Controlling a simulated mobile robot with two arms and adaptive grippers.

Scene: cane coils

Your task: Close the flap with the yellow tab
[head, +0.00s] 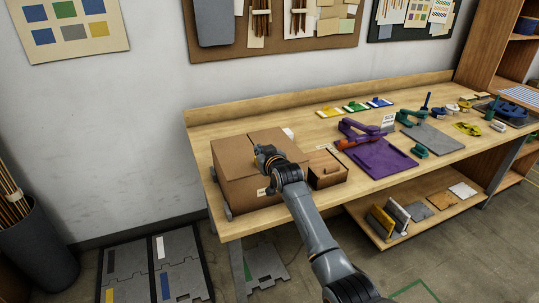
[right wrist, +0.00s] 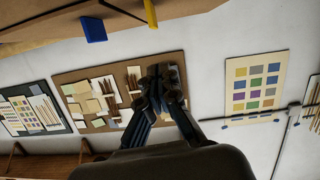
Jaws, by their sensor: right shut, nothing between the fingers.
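A large brown cardboard box (head: 232,187) stands at the left end of the workbench. My right gripper (head: 262,153) is over the box's top and hides part of it. In the right wrist view, which is turned upside down, a yellow tab (right wrist: 150,13) and a blue tab (right wrist: 94,29) stick out from the edge of a cardboard surface (right wrist: 45,25). My right gripper also shows there (right wrist: 160,76), shut and empty, apart from the yellow tab in the picture. I cannot tell how far the flap is open. My left gripper is not in view.
A smaller cardboard box (head: 327,171) stands right beside the large one. Further right on the bench (head: 300,120) lie a purple mat (head: 378,160), a grey mat (head: 432,139) and several tools. A pinboard (head: 270,40) hangs on the wall behind.

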